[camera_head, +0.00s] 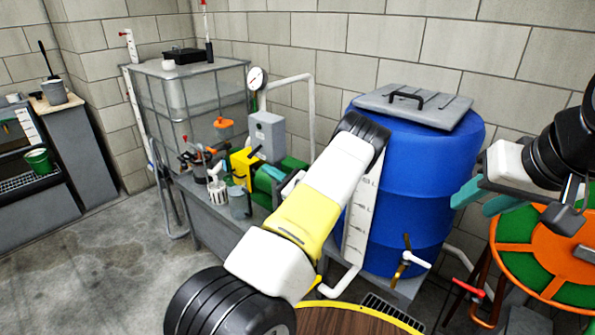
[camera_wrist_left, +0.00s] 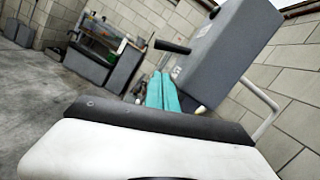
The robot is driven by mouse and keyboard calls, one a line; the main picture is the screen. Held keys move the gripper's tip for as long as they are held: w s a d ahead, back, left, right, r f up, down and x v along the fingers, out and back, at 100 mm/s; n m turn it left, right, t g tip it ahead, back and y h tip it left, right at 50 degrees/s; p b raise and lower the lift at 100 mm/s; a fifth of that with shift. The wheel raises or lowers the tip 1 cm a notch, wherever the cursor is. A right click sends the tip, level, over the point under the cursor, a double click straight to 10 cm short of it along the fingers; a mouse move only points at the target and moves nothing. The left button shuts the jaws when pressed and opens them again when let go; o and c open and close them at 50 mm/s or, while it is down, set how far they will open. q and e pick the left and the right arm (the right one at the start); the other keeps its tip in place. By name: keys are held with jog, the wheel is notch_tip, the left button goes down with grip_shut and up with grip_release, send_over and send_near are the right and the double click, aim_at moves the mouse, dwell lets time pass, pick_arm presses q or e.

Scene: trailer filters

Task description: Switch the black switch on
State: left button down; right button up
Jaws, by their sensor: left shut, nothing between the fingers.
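The black switch (camera_head: 255,153) is a short dark lever on the side of a grey box (camera_head: 267,132) near the wall. In the left wrist view the switch (camera_wrist_left: 172,47) sticks out to the left from the large tilted grey box (camera_wrist_left: 228,52). My left gripper (camera_head: 266,172) is just below the switch in the head view, partly hidden by my own arm. Its teal fingers (camera_wrist_left: 161,92) are together and empty, below the lever with a visible gap. My right gripper (camera_head: 478,200) is at the right, with its teal fingers apart and empty.
A yellow box (camera_head: 241,168), a green machine (camera_head: 292,165) and small containers crowd the bench under the grey box. A blue barrel (camera_head: 425,170) stands to the right. A white pipe (camera_head: 312,110) and gauge (camera_head: 256,78) are close by. Open floor lies at left.

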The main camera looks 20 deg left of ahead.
aim_at(255, 151)
pick_arm(q)
jog(key=shift+a+r, duration=1.35)
jog(key=shift+r, duration=0.3)
jog(key=shift+s+a+r+m+t, duration=0.15)
jog(key=shift+s+r+m, duration=0.1)
jog(key=shift+m, duration=0.55)
jog(key=shift+s+r+m+t, duration=0.15)
jog(key=shift+r+m, duration=0.05)
jog(key=shift+m, duration=0.6)
jog(key=m, duration=0.2)
jog(key=r+m+t, duration=0.1)
jog(key=r+m, duration=0.1)
jog(key=m, duration=0.1)
jog(key=shift+s+a+m+t+h, duration=0.15)
jog(key=shift+s+m+t+h, duration=0.15)
jog(key=shift+s+h, duration=0.1)
jog(key=shift+r, duration=0.2)
